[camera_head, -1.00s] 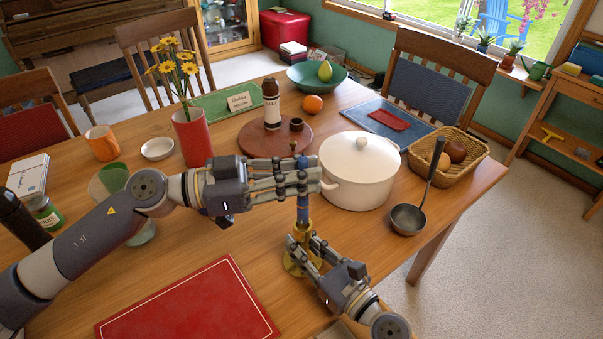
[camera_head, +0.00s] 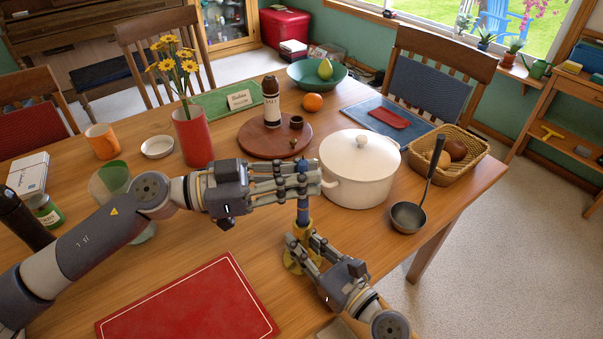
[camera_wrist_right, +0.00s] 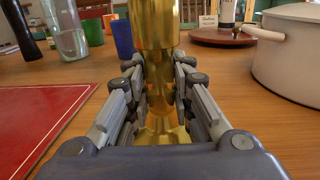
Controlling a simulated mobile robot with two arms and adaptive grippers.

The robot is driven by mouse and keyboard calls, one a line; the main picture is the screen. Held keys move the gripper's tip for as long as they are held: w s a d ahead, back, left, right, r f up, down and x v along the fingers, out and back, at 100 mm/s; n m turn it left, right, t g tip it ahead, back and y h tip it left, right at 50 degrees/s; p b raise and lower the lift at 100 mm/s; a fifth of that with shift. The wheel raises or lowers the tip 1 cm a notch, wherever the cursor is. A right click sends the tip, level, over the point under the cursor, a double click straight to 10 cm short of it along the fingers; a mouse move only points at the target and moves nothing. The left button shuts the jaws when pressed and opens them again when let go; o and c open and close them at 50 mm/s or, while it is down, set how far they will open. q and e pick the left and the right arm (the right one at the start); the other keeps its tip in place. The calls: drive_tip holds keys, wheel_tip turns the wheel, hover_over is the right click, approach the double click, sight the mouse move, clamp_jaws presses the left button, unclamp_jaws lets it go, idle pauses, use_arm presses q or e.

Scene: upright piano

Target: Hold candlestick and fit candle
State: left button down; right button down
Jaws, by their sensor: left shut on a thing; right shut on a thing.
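The candle's lower end meets the top of the brass candlestick (camera_head: 290,262) in the head view. I cannot tell how far it sits inside the cup. My right gripper (camera_head: 312,258) is shut on the candlestick's stem, low over the table. In the right wrist view, the fingers flank the upright brass candlestick (camera_wrist_right: 157,30); its top and the candle are out of frame.
A white pot (camera_head: 360,172) stands just right of the left gripper. A ladle (camera_head: 409,216) and basket (camera_head: 463,165) lie beyond it. A red book (camera_head: 190,305) lies at the front left. A red vase (camera_head: 193,138) and round wooden board (camera_head: 255,141) stand behind the left arm.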

use_arm(q)
drive_tip(key=shift+f, duration=1.45)
idle(1.7)
drive_tip(key=c, duration=1.5)
unclamp_jaws()
drive_tip(key=shift+a, duration=0.1)
drive_tip(key=a, duration=0.4)
drive_tip(key=s+a, duration=0.1)
drive_tip(key=a, duration=0.2)
drive_tip(key=s+a, duration=0.1)
drive_tip(key=a, duration=0.3)
drive_tip(key=shift+s+a, duration=0.1)
drive_tip(key=shift+a, duration=0.25)
use_arm(e)
drive_tip(key=c, duration=1.3)
unclamp_jaws()
